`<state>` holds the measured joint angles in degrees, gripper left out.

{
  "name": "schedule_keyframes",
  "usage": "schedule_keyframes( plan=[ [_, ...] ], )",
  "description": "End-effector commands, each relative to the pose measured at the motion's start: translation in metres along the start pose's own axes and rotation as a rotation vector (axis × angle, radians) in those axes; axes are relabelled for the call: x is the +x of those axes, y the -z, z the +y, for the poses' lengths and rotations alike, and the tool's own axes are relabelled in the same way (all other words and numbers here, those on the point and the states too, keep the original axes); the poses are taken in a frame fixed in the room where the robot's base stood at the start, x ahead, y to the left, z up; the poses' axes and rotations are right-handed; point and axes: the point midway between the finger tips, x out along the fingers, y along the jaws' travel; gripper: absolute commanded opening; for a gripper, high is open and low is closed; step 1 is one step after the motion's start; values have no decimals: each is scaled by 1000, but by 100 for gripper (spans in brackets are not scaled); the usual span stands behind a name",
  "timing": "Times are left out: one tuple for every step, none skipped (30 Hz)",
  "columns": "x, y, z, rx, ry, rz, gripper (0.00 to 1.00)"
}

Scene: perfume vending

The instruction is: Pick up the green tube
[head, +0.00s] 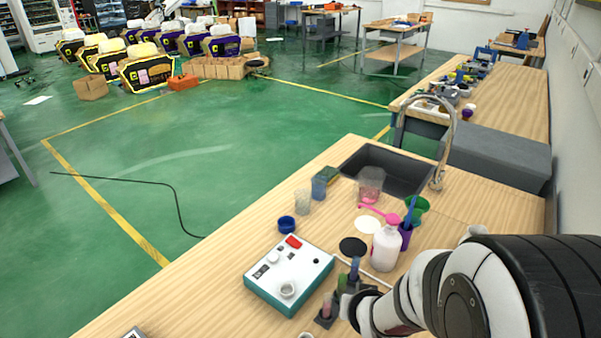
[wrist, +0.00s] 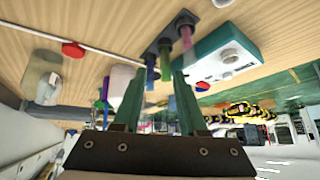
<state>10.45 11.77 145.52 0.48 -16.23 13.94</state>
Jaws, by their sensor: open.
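The green tube (wrist: 166,62) stands in a dark rack (wrist: 160,48), between a blue tube (wrist: 151,66) and a pink tube (wrist: 186,36), in the wrist view. My gripper (wrist: 159,82) is open. Its two fingers point toward the rack, with the blue and green tubes in line with the gap between them. I cannot tell whether the fingertips touch any tube. In the head view the rack (head: 327,318) is small and partly hidden by the end of my arm, at the table's front beside the white and teal device.
The white and teal device (head: 290,276) stands just left of the rack. A white bottle with a pink cap (head: 386,249) and a purple cup (head: 405,236) stand behind it. A sink (head: 390,168) lies farther back. A black disc (head: 353,247) lies flat nearby.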

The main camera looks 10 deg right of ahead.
Motion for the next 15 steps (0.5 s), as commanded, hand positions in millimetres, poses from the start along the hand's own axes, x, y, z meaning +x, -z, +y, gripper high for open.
schedule_keyframes(
  plan=[
    [23, 4, 5, -28, 12, 73, 42],
    [34, 9, 6, -49, 24, 133, 42],
    [47, 14, 7, -78, 43, 210, 42],
    [54, 17, 7, -101, 59, 263, 42],
    [59, 18, 6, -119, 72, 309, 42],
    [63, 19, 5, -143, 91, 361, 42],
    [66, 19, 4, -156, 102, 394, 42],
    [67, 18, 2, -171, 114, 422, 42],
    [68, 18, 0, -186, 127, 454, 42],
    [69, 17, -1, -195, 136, 473, 42],
    [69, 16, -2, -204, 143, 490, 42],
    [69, 16, -3, -213, 151, 507, 42],
    [70, 16, -4, -218, 155, 515, 42],
    [71, 17, -5, -221, 158, 521, 42],
    [74, 19, -6, -224, 160, 526, 42]
  ],
)
